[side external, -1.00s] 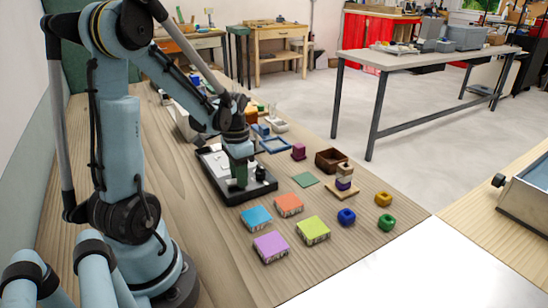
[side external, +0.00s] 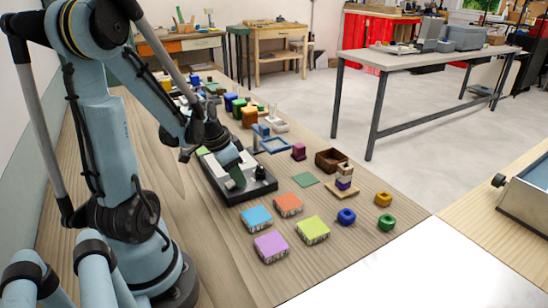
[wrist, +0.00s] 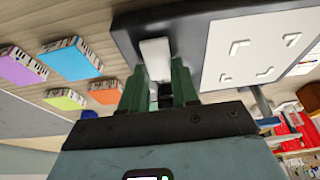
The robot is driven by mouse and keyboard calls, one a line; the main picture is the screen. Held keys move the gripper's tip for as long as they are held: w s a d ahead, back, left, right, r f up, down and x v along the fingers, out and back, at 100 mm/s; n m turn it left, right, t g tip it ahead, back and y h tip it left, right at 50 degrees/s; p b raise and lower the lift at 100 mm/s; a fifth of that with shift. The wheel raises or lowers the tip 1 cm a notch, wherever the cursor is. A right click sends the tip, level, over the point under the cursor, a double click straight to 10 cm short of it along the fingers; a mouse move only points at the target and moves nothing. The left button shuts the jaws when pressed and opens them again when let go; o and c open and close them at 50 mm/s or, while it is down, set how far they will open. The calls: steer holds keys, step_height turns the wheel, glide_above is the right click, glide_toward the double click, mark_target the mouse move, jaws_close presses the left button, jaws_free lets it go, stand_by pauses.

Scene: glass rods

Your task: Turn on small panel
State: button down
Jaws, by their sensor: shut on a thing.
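The small panel (side external: 221,186) is a black box with a pale top, lying on the wooden bench in the side view. The wrist view shows its black casing (wrist: 128,37) and a white plate (wrist: 245,50) with corner marks. A white lever-like piece (wrist: 155,50) stands at the tips of my gripper (wrist: 157,88), which is shut on it. In the side view my gripper (side external: 236,180) is tilted, low over the panel, with its green fingers reaching the top. A black knob (side external: 260,172) stands beside the fingers. The lever is hidden there.
Blue (side external: 257,218), orange (side external: 288,204), purple (side external: 271,247) and lime (side external: 313,230) blocks lie in front of the panel. A brown box (side external: 331,160), a block stack (side external: 343,178) and a blue frame (side external: 273,145) are to the right. Several coloured things stand behind.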

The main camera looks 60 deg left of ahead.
steer(key=c, duration=0.8)
jaws_free()
steer(key=shift+c, duration=0.2)
steer(key=shift+r, duration=0.1)
steer(key=v, duration=1.2)
steer(key=w+d+t, duration=0.1)
steer(key=w+d, duration=0.1)
steer(key=d, duration=0.4)
steer(key=w+d+f+t, duration=0.1)
steer(key=w+d, duration=0.2)
steer(key=d, duration=0.4)
steer(key=w+d+t, duration=0.1)
steer(key=w+d, duration=0.1)
steer(key=d, duration=0.5)
steer(key=shift+w+f, duration=0.15)
steer(key=shift+w, duration=0.15)
